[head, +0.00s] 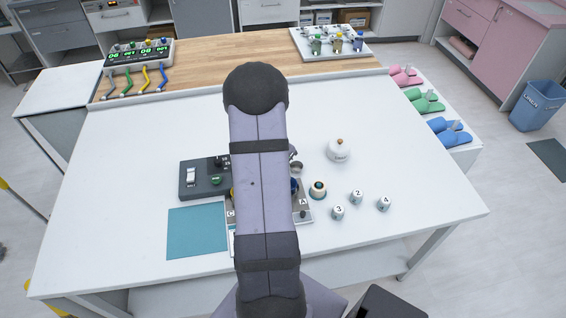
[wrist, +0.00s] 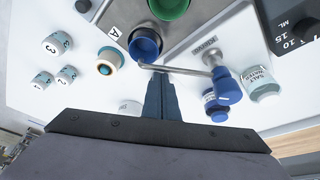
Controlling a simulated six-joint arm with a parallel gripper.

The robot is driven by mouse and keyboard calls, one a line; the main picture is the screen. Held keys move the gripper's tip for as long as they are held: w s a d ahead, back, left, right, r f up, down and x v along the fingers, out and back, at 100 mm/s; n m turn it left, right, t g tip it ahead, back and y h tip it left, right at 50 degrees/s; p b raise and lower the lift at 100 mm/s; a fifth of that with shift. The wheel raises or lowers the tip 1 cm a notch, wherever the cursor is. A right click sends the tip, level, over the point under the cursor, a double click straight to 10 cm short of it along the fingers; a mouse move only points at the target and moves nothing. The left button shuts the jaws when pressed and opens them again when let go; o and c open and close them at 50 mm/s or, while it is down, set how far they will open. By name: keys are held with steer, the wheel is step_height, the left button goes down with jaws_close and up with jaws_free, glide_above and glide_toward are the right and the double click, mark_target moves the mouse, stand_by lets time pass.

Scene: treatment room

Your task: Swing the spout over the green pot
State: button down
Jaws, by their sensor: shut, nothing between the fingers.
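In the wrist view the spout (wrist: 180,69) is a thin metal pipe. It runs left from a blue upright part (wrist: 226,88), and its tip lies by the near rim of the blue pot (wrist: 146,44). The green pot (wrist: 170,7) is beyond the blue pot, cut by the top edge. My gripper (wrist: 160,78) is shut and empty, its fingertips close beside the spout near the blue pot. I cannot tell whether they touch. In the head view my arm hides the gripper, the spout and most of the pot panel (head: 301,213).
A white lidded jar (head: 339,150), a round dark-topped item (head: 318,190) and numbered cups (head: 357,197) stand right of the panel. A dark device (head: 190,180) and teal mat (head: 197,231) lie left. In the wrist view, a salt water jar (wrist: 262,86) stands by the spout's base.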

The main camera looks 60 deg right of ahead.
steer(key=shift+a+f+m+b, duration=0.15)
steer(key=shift+a+m+b, duration=0.25)
steer(key=shift+b, duration=0.8)
steer(key=shift+w+a+m+g+y+b, duration=0.15)
steer(key=shift+w+a+m+g+b, duration=0.2)
steer(key=shift+a+m+b, duration=0.85)
steer(key=shift+w+a+m+g+y+b, duration=0.1)
steer(key=shift+w+a+m+g+b, duration=0.4)
steer(key=shift+b, duration=1.3)
steer(key=shift+w+a+m+g+y+b, duration=0.15)
steer(key=shift+w+a+m+b, duration=0.1)
steer(key=shift+a+m+b, duration=1)
steer(key=shift+d+n, duration=0.25)
steer(key=shift+d, duration=0.05)
step_height(320, 180, up, 10)
steer(key=b, duration=0.2)
steer(key=shift+s+d+r, duration=0.15)
steer(key=shift+s+r, duration=0.05)
steer(key=shift+r, duration=0.05)
